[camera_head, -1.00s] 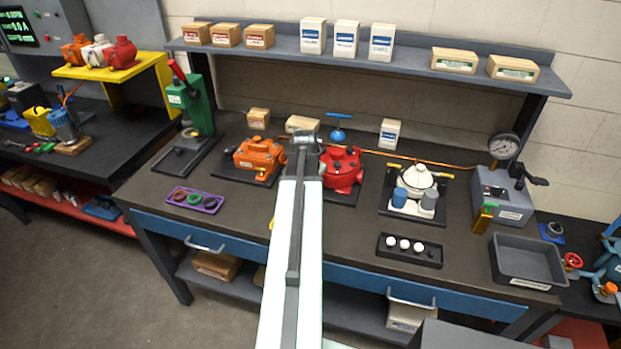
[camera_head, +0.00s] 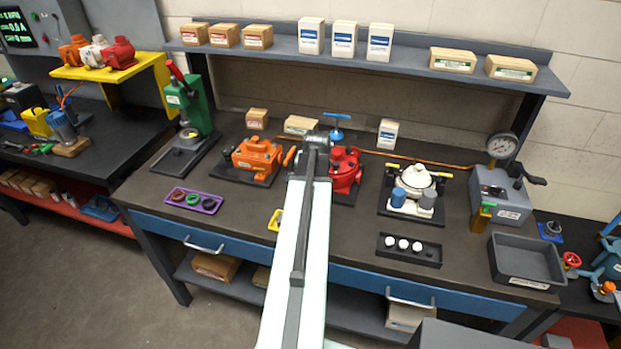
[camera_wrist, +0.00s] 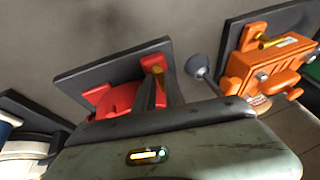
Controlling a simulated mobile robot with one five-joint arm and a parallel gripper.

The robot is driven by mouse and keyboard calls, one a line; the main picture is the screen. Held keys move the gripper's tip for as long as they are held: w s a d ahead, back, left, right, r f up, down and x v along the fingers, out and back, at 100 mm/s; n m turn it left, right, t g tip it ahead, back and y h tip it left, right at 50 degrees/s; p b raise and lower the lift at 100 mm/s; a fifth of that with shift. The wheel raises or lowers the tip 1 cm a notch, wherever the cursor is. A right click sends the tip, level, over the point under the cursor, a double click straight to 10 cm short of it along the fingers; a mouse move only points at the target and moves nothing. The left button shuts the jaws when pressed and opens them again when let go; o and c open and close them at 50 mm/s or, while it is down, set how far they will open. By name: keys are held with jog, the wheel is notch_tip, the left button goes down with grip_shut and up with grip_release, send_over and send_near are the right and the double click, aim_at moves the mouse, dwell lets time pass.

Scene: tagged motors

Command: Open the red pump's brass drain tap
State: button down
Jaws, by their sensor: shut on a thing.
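The red pump (camera_head: 345,168) stands on a dark base plate on the bench, partly behind my arm in the head view. In the wrist view the red pump (camera_wrist: 118,98) shows at left of centre, beside my fingers. In the head view my arm hides the fingertips and the tap.
An orange pump (camera_head: 256,156) stands close at left, also in the wrist view (camera_wrist: 265,70). A white pump (camera_head: 417,180) stands at right. A purple tray (camera_head: 181,204) and a black tray (camera_head: 384,252) lie in front.

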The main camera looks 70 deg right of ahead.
jog(key=c, duration=1.5)
grip_release()
jog(key=shift+w, duration=0.1)
jog(key=shift+o, duration=0.2)
jog(key=p+v, duration=0.7)
jog(key=v, duration=0.1)
jog(key=shift+d+f, duration=0.1)
